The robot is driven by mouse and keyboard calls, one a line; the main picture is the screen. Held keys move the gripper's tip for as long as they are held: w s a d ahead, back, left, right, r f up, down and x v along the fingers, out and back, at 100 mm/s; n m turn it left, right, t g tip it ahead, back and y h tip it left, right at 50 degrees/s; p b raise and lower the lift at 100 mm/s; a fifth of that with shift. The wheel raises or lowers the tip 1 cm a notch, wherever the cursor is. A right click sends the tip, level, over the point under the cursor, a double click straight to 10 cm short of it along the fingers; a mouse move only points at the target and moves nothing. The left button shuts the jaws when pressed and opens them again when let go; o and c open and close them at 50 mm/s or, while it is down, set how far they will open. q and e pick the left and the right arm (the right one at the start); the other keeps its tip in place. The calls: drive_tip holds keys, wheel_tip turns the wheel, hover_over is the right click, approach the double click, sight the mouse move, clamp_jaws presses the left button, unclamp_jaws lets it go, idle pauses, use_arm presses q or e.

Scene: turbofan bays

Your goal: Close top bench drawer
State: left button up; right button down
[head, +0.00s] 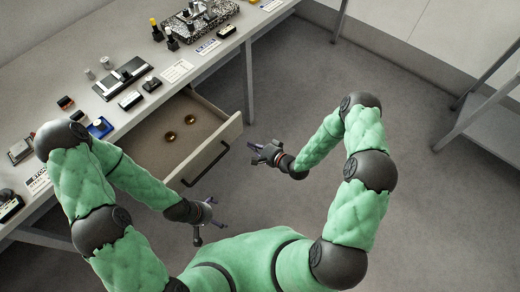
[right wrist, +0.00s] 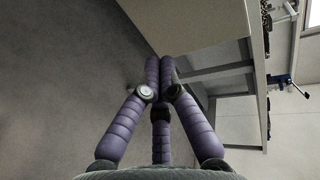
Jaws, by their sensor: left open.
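The top bench drawer (head: 150,160) stands pulled out from under the bench top in the head view, its pale front (head: 224,138) facing my body. A dark bar handle (head: 206,163) is on that front. Two small brass-coloured round parts lie inside. My left gripper (head: 217,212) is open and empty, just in front of the drawer's near end, apart from the handle. My right gripper (head: 252,148) is just beyond the far end of the drawer front, empty. In the right wrist view its purple fingers (right wrist: 160,62) converge; whether they are shut is unclear.
The bench top (head: 135,45) carries several small parts, labels, a blue tray (head: 99,128) and a speckled block (head: 198,18). A bench leg (head: 249,85) stands beyond the drawer. A grey rack (head: 490,120) is at the right. The floor (head: 310,75) between is clear.

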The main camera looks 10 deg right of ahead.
sight(234, 134)
drive_tip(key=x, duration=0.3)
drive_tip(key=b+x, duration=0.1)
drive_tip(key=x, duration=0.1)
drive_tip(key=shift+w+a+r, duration=0.2)
drive_tip(key=shift+w+a, duration=0.05)
drive_tip(key=shift+w, duration=0.1)
drive_tip(key=shift+w+a, duration=0.45)
drive_tip(key=shift+w, duration=0.15)
